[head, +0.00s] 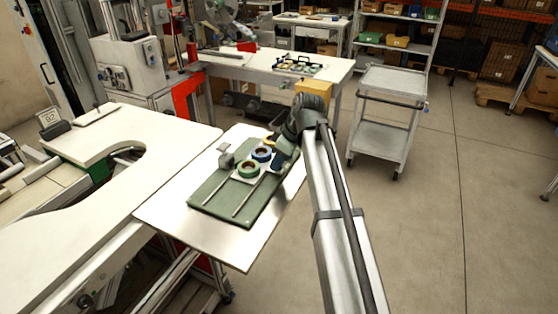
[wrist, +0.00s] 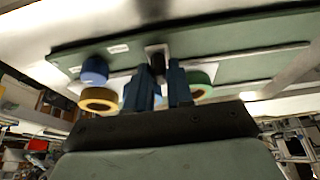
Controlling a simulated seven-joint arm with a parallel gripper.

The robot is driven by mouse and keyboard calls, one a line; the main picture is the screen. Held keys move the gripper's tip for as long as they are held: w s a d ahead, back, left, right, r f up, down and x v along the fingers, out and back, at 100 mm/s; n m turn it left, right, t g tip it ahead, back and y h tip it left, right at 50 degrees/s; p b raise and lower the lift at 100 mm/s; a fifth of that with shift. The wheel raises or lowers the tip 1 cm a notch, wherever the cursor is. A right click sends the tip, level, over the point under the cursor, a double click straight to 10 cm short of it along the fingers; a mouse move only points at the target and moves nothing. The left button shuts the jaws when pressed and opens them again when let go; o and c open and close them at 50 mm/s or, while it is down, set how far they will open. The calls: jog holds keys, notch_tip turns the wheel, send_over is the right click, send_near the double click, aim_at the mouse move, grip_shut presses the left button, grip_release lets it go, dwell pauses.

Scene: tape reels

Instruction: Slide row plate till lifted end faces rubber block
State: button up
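The row plate (head: 236,178) is a pale strip on a green board (head: 212,190). A green reel (head: 249,169), a blue reel (head: 262,154) and a yellow reel (head: 271,141) stand in a row along it. A grey block (head: 226,160), perhaps the rubber block, is left of the reels. My gripper (head: 277,160) is low at the right side of the row. In the wrist view its blue fingers (wrist: 160,75) straddle a small dark piece, with a narrow gap between them. I cannot tell whether they grip it, nor which plate end is lifted.
The board has thin metal rails (head: 243,199) and lies on a shiny metal table (head: 165,208). A cream curved bench (head: 95,185) adjoins it at left. A grey trolley (head: 385,120) stands behind at right.

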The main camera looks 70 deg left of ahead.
grip_shut()
jog(key=shift+w+a, duration=0.4)
jog(key=shift+a, duration=0.05)
jog(key=o, duration=0.5)
grip_release()
jog(key=shift+o, duration=0.2)
jog(key=shift+r, duration=0.1)
jog(key=v, duration=1.3)
jog(key=shift+r, duration=0.3)
jog(key=shift+d, duration=0.1)
